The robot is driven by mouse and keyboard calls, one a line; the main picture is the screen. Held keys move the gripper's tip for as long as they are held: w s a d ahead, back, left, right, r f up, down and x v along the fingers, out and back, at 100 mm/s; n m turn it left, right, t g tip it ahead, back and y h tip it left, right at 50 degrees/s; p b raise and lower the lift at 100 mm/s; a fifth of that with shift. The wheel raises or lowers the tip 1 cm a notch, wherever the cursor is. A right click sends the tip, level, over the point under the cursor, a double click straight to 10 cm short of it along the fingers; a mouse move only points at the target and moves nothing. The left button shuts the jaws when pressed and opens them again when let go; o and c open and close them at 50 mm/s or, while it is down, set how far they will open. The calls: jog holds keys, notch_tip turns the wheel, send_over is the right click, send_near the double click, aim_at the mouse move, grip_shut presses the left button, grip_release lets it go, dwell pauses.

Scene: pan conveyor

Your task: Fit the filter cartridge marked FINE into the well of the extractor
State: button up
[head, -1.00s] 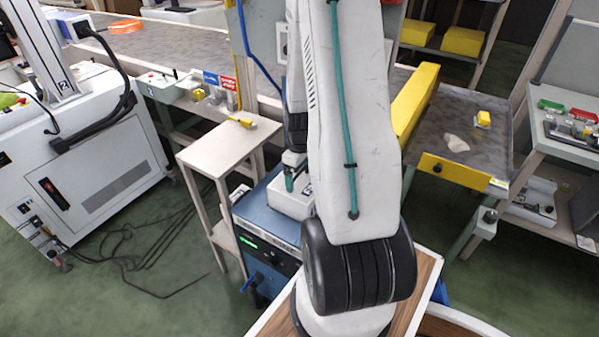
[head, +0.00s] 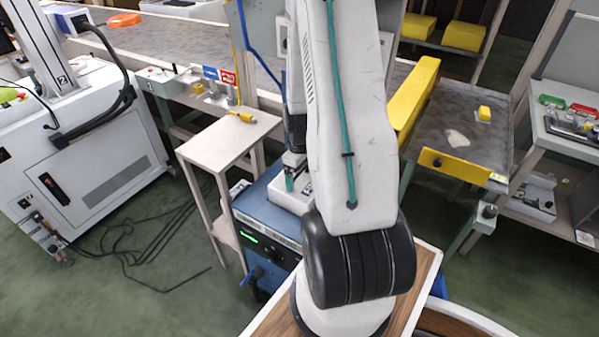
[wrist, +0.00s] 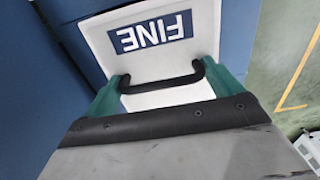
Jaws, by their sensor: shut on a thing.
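The filter cartridge marked FINE (wrist: 180,60) fills the upper middle of the wrist view. It is a white block with a blue label, which reads upside down there, and a black handle (wrist: 160,85). My gripper (wrist: 165,88) has its green fingers at the two ends of that handle and is shut on it. In the head view a white block (head: 262,193), partly behind my arm, sits at the top of the blue machine (head: 262,225), which has a green display. Most of my gripper is hidden there. I cannot tell whether the cartridge is seated in a well.
A small pale table (head: 225,142) with a yellow item stands left of the blue machine. A tray table with a yellow front (head: 455,168) stands at right. A white cabinet (head: 80,165) is at left, with loose black cables on the green floor.

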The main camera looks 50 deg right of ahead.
aim_at(302, 191)
jog(key=shift+f, duration=5.65)
jog(key=o, duration=1.7)
jog(key=shift+o, duration=0.2)
jog(key=shift+r, duration=3.95)
jog(key=s+a, duration=0.1)
jog(key=s+a+m+g+y, duration=0.1)
jog(key=s+a+m, duration=0.1)
jog(key=shift+s+r, duration=0.1)
jog(key=shift+r, duration=0.2)
jog(key=r, duration=0.1)
jog(key=a, duration=0.1)
jog(key=r+m+g, duration=0.1)
jog(key=shift+s+a+r+y, duration=0.25)
jog(key=shift+s+r+y, duration=0.05)
jog(key=shift+y, duration=0.1)
jog(key=s+a+r+t, duration=0.1)
jog(key=s+a+r, duration=0.2)
jog(key=a+r, duration=0.5)
jog(key=s+a+r+n+t+h, duration=0.1)
jog(key=s+a+r, duration=0.2)
jog(key=a+r, duration=0.6)
jog(key=s+a+r+n+t, duration=0.1)
jog(key=s+a+r, duration=0.2)
jog(key=a+r, duration=0.5)
notch_tip(302, 191, up, 9)
jog(key=shift+a+h, duration=0.15)
jog(key=shift+h, duration=0.25)
